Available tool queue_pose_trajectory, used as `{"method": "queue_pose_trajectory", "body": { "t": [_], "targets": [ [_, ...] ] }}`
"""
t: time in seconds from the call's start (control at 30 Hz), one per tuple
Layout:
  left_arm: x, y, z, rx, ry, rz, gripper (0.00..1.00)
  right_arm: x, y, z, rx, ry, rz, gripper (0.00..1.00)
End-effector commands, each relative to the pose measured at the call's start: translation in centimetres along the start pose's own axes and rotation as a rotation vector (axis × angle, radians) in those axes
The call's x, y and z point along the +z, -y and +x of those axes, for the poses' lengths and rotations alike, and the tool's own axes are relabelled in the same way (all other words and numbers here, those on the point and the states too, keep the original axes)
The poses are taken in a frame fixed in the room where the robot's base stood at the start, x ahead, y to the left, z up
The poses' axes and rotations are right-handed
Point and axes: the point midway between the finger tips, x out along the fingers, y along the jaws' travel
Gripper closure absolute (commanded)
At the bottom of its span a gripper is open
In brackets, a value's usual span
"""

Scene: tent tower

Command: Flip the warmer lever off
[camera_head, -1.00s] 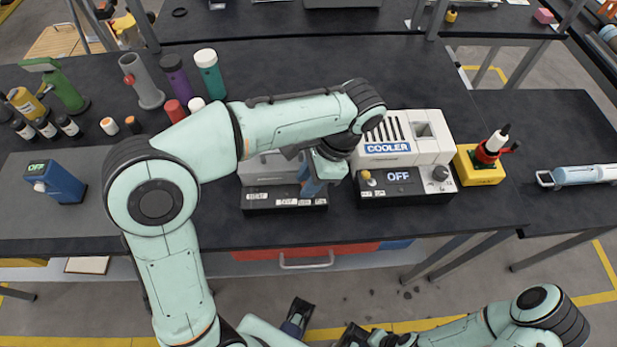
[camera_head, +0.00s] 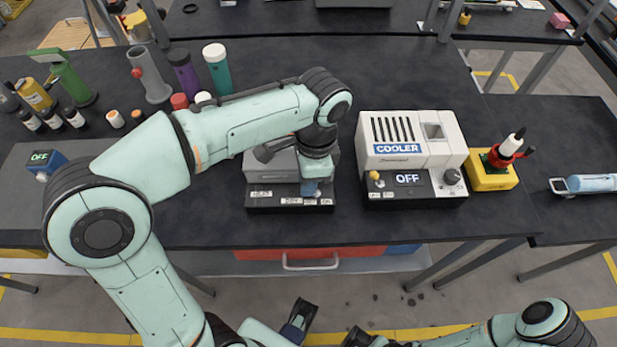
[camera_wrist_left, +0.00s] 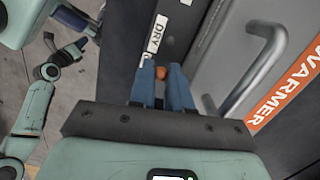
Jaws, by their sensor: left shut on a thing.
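The warmer (camera_head: 262,176) is a grey box with a black front panel, left of the cooler and partly hidden by my left arm. The wrist view shows its orange WARMER label (camera_wrist_left: 284,68) and its metal handle (camera_wrist_left: 252,75). My left gripper (camera_head: 312,188) is down at the right part of the warmer's front panel. In the wrist view, the orange lever knob (camera_wrist_left: 160,73) sits between the blue fingertips, which are shut on it. The lever is hidden in the head view. My right gripper (camera_head: 297,320) is low, in front of the table; its jaws are unclear.
The cooler (camera_head: 415,140), with its display reading OFF, stands close right of the warmer. A yellow block (camera_head: 489,182) with a red-and-white tool is further right. Bottles and tubes stand at the left. The tabletop (camera_head: 270,232) in front of the warmer is clear.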

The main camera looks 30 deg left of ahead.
Motion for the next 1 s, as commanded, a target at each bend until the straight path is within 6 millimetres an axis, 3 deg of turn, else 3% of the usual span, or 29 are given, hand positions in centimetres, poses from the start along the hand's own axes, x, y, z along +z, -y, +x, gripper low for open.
{"method": "queue_pose_trajectory", "body": {
  "t": [0.03, 0.07, 0.47, 1.0],
  "targets": [
    [0.0, 0.0, 0.0, 0.000, 0.000, -0.001, 0.79, 0.0, 0.0, 0.0, 0.000, 0.000, 0.000, 1.00],
    [0.0, 0.0, 0.0, 0.000, 0.000, -0.001, 0.72, 0.0, 0.0, 0.0, 0.000, 0.000, 0.000, 1.00],
    [-0.1, 0.0, -0.8, -0.001, -0.001, 0.000, 0.72, 0.1, 0.1, -0.2, 0.000, 0.002, 0.000, 1.00],
    [-0.1, 0.0, -11.7, -0.001, -0.002, 0.000, 0.72, 0.3, 1.0, -3.0, 0.000, 0.005, -0.001, 1.00]
  ]
}}
